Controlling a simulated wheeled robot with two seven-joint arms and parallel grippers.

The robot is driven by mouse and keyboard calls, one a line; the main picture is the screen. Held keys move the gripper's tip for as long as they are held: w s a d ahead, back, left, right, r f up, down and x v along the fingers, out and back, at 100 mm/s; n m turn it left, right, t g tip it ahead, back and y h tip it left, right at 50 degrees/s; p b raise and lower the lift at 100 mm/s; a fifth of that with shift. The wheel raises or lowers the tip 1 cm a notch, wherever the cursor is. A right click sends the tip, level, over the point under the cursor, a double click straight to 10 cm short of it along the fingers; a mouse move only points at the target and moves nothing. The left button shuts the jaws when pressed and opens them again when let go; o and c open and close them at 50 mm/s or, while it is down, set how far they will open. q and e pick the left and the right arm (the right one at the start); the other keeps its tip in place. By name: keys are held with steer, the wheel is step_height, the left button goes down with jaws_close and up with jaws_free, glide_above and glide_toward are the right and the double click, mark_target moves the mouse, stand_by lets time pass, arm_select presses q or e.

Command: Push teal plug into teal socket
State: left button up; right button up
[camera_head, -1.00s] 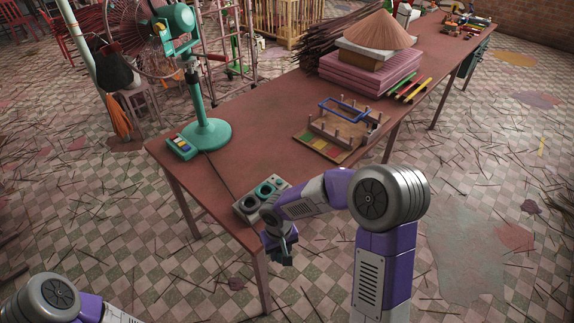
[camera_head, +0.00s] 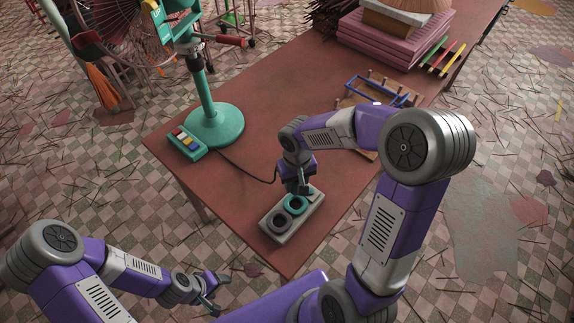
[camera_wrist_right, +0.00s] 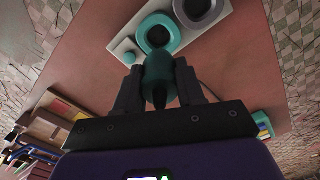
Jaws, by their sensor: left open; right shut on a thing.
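The teal plug (camera_wrist_right: 158,68) is between the jaws of my right gripper (camera_wrist_right: 160,88), with its dark cord end toward the palm. In the head view my right gripper (camera_head: 303,188) is over the socket strip, by the teal socket. The teal socket (camera_wrist_right: 153,20) is a round ring with a dark hole; it also shows in the head view (camera_head: 296,204). The plug overlaps its near rim in the wrist view; whether they touch I cannot tell. My left gripper (camera_head: 213,286) is open and empty, off the table's front left edge.
A grey socket (camera_head: 279,222) sits beside the teal one on the pale strip (camera_head: 292,229). A dark cord (camera_head: 245,172) crosses the table (camera_head: 250,110). A teal stand (camera_head: 215,125), a switch box (camera_head: 187,143) and a pegged rack (camera_head: 385,95) stand further back.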

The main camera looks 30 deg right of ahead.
mark_target(296, 194)
steer(key=shift+s+f+b, duration=0.4)
steer(key=shift+f+b, duration=0.2)
steer(key=shift+f, duration=0.1)
steer(key=shift+w+f+b, duration=0.15)
steer(key=shift+f+b, duration=1.35)
steer(key=shift+f, duration=0.5)
steer(key=shift+f+b, duration=1.45)
steer(key=shift+b, duration=0.1)
steer(key=o, duration=1.1)
steer(key=shift+r+p, duration=0.95)
steer(key=shift+r, duration=2.85)
